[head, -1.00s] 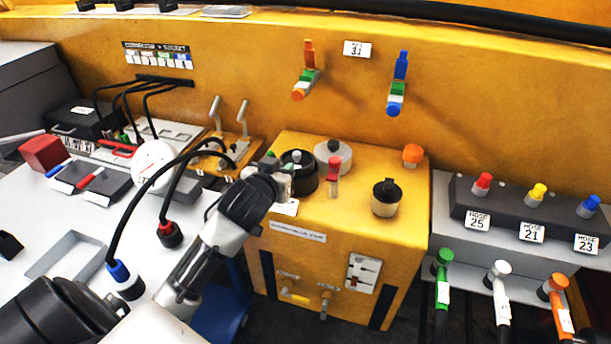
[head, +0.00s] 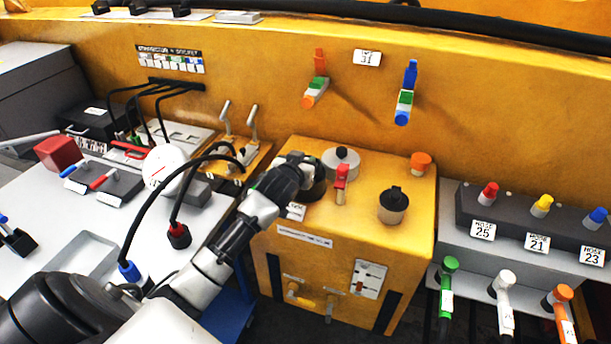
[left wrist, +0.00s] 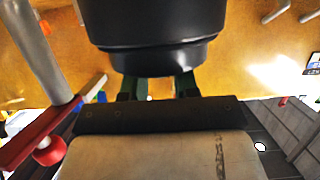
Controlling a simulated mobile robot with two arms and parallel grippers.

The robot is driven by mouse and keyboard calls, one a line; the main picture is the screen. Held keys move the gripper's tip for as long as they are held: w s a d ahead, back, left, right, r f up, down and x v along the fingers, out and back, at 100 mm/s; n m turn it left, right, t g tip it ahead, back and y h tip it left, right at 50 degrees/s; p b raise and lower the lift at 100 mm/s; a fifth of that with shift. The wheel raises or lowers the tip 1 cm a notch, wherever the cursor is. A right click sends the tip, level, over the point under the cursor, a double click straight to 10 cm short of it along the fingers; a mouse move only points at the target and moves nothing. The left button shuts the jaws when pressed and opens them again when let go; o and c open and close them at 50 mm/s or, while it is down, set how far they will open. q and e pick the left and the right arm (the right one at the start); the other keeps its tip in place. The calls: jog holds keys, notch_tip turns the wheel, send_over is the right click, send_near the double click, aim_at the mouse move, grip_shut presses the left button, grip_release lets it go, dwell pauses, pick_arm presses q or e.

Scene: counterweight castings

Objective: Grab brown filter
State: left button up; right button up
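My left gripper (head: 298,165) is at the left part of the yellow cabinet's top, beside a dark round canister (head: 317,187) that it partly hides. In the left wrist view, a large black cylinder (left wrist: 155,35) fills the top middle. The green fingers (left wrist: 158,88) stand apart, with a gap between them, and their tips are hidden behind the cylinder. Whether they touch it cannot be told. No canister looks plainly brown. A dark-capped canister (head: 393,207) stands to the right on the same top. My right gripper is not in view.
The yellow cabinet (head: 340,250) also carries a grey round cap (head: 341,160), a red-handled valve (head: 341,180) and an orange knob (head: 420,162). Two upright levers (head: 252,122) stand behind left. Black cables loop near my left arm. A hose rack (head: 465,245) is at the right.

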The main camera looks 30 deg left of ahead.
pick_arm(q)
jog(key=shift+c, duration=0.3)
jog(key=shift+r, duration=0.1)
grip_shut()
